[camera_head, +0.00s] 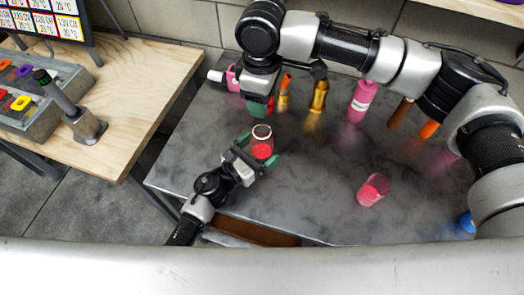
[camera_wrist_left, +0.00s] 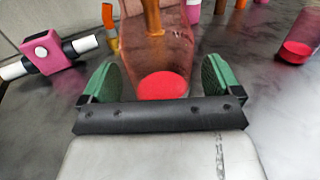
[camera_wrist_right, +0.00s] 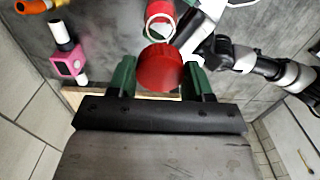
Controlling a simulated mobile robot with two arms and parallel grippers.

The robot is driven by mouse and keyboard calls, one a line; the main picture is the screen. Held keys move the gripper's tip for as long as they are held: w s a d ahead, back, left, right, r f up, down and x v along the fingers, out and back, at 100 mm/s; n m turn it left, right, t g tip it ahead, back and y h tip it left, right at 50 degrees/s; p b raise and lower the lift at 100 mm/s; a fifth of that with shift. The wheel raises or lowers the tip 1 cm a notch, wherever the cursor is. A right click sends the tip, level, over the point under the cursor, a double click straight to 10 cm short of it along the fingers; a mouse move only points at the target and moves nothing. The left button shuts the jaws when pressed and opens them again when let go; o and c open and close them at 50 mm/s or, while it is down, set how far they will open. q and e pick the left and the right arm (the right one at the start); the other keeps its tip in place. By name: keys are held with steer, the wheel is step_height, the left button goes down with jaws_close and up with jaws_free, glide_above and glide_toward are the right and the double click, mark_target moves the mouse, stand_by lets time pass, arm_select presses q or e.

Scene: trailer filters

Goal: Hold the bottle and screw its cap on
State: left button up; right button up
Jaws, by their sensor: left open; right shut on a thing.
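The bottle (camera_head: 262,134) is clear with red contents and stands upright on the grey table, its mouth open. My left gripper (camera_head: 256,155) is open, its green fingers on either side of the bottle. In the left wrist view the bottle (camera_wrist_left: 168,50) stands between the fingers, with a gap visible on each side. My right gripper (camera_wrist_right: 160,78) is shut on the red cap (camera_wrist_right: 160,66), held by its sides between the green fingertips. In the head view the cap (camera_head: 270,106) is above and behind the bottle, apart from it, partly hidden by the gripper.
Behind stand an orange item (camera_head: 284,90), a gold bottle (camera_head: 318,97) and a pink bottle (camera_head: 362,100). A pink block on a white tube (camera_wrist_right: 66,60) lies at the back left. Another red-filled container (camera_head: 373,190) stands right on mostly clear tabletop. A wooden bench (camera_head: 140,90) is at left.

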mark_target(262, 126)
arm_select(q)
steer(key=shift+x, duration=0.8)
steer(key=c, duration=1.4)
steer(key=shift+o, duration=0.2)
arm_select(e)
steer(key=shift+f, duration=2.5)
steer(key=shift+f, duration=0.85)
steer(key=shift+f, duration=0.55)
